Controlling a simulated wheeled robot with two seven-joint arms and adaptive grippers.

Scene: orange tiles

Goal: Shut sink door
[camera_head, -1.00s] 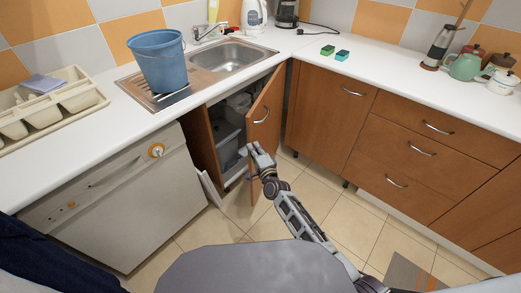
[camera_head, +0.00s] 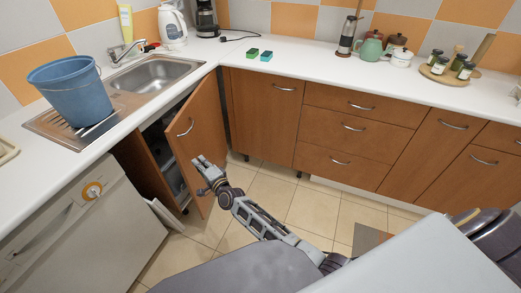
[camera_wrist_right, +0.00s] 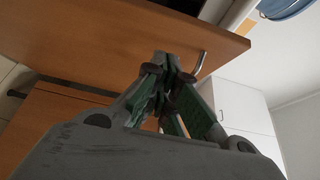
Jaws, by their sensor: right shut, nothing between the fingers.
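The brown sink door (camera_head: 207,115) stands ajar under the sink, its handle (camera_head: 185,127) near the free edge. A dark gap at its left shows part of the cabinet's inside (camera_head: 165,160). My right gripper (camera_head: 203,168) is shut and empty, overlapping the lower part of the door's handle side in the head view; I cannot tell whether it touches. In the right wrist view the shut fingers (camera_wrist_right: 170,75) point at a brown panel (camera_wrist_right: 100,40) with a metal handle (camera_wrist_right: 200,62), apparently the same door. My left gripper is out of view.
A blue bucket (camera_head: 72,92) stands on the drainer beside the sink (camera_head: 160,75). A white dishwasher (camera_head: 85,225) is left of the cabinet, and brown drawers (camera_head: 350,125) are to the right. Tiled floor (camera_head: 300,205) is free before the cabinets.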

